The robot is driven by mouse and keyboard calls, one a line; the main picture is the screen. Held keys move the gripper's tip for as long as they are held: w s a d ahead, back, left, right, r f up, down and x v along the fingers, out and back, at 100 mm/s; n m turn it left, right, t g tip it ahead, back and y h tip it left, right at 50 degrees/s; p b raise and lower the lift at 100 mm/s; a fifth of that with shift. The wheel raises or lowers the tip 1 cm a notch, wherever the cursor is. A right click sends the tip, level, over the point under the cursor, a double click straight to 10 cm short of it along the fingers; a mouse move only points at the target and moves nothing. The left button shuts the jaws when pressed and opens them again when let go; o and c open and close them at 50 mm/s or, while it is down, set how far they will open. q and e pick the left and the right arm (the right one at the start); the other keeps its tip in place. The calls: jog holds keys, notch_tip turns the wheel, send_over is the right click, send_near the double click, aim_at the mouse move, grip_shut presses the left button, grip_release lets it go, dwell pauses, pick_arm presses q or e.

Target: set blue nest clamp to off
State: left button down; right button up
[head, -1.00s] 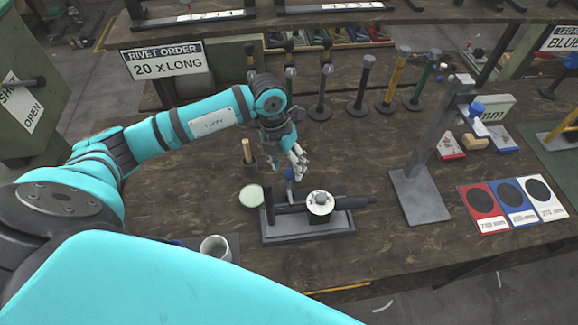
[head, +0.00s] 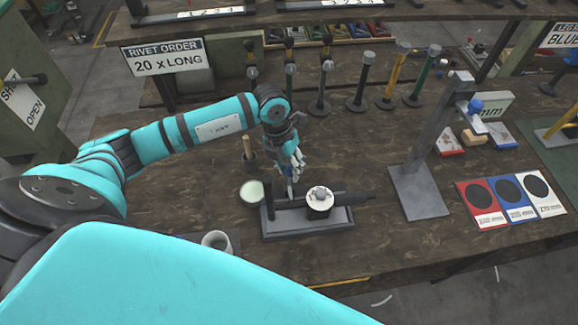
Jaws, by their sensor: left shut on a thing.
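The nest fixture (head: 280,228) is a grey plate on the bench, carrying a horizontal dark bar and a white-topped round part (head: 320,198). The blue nest clamp (head: 290,190) has a small lever at the back left of the fixture, mostly hidden by my fingers. My left gripper (head: 291,177) reaches down from behind the fixture and is shut on the clamp's lever. The lever looks about upright, but its exact angle is hard to tell. My right gripper is out of view.
A grey press (head: 420,190) with a blue knob stands to the right. A pale round dish (head: 251,192), a wooden-handled tool in a dark cup (head: 248,155) and a white mug (head: 216,242) are left of the fixture. Red, blue and white cards (head: 515,200) lie far right.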

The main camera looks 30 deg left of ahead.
pick_arm(q)
jog(key=shift+w+a, duration=0.1)
jog(key=shift+w, duration=0.05)
jog(key=shift+w+a+g+h+b, duration=0.4)
jog(key=shift+w+g+b, duration=0.25)
jog(key=shift+b, duration=0.35)
jog(key=w+a+f+h+b, duration=0.1)
jog(key=w+a+f+b, duration=0.3)
jog(key=b, duration=0.8)
jog(key=w+a+g, duration=0.1)
jog(key=w+a, duration=0.1)
jog(key=w, duration=0.2)
jog(key=shift+a, duration=0.25)
jog(key=shift+w+f, duration=0.1)
jog(key=shift+f, duration=0.1)
